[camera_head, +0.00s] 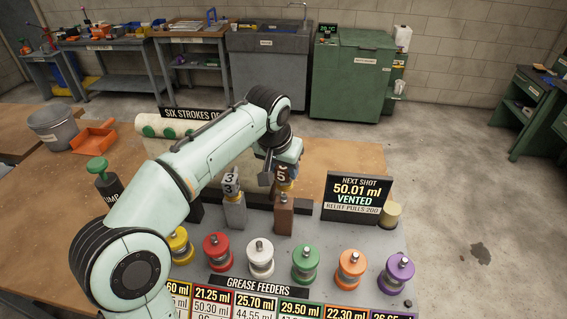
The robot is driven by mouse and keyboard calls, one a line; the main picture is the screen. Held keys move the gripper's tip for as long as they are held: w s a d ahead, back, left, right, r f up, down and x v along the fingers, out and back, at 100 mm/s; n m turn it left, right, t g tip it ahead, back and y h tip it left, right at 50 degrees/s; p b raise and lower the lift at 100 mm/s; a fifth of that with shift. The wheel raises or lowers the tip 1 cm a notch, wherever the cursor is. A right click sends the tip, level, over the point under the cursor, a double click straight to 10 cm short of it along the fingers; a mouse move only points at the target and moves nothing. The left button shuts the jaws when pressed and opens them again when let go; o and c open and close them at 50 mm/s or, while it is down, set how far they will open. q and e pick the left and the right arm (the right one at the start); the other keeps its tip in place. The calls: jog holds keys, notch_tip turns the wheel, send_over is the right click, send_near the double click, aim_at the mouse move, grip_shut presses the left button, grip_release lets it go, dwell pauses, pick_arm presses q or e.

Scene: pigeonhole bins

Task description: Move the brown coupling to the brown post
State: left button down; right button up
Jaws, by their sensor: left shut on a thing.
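The brown post (284,219) stands upright on the grey bench plate, with a brass-coloured fitting (286,187) at its top. A tag marked 5 (282,174) shows just above it. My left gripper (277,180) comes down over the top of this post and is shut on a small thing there. I take this to be the brown coupling, but the fingers and arm mostly hide it. I cannot tell whether it touches the post. My right gripper is not in view.
A grey post with tag 3 (235,212) stands left of the brown post. Grease feeders with coloured knobs, such as the green one (305,252), line the front. A display sign (357,199) reads 50.01 ml, vented. A tan cylinder (390,214) stands to its right.

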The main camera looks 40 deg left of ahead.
aim_at(282, 181)
pick_arm(q)
jog(key=f, duration=0.2)
jog(key=f+b, duration=0.1)
jog(key=shift+s+f+b, duration=0.2)
jog(key=shift+f+b, duration=0.1)
jog(key=shift+f, duration=0.05)
jog(key=shift+w+f+b, duration=0.1)
jog(key=shift+f+b, duration=0.45)
jog(key=shift+f, duration=0.55)
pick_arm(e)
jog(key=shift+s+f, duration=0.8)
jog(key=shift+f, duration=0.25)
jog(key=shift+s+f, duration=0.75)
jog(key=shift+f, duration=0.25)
pick_arm(q)
jog(key=c, duration=0.5)
grip_release()
jog(key=p+v, duration=0.2)
jog(key=v, duration=1.1)
jog(key=shift+r, duration=0.2)
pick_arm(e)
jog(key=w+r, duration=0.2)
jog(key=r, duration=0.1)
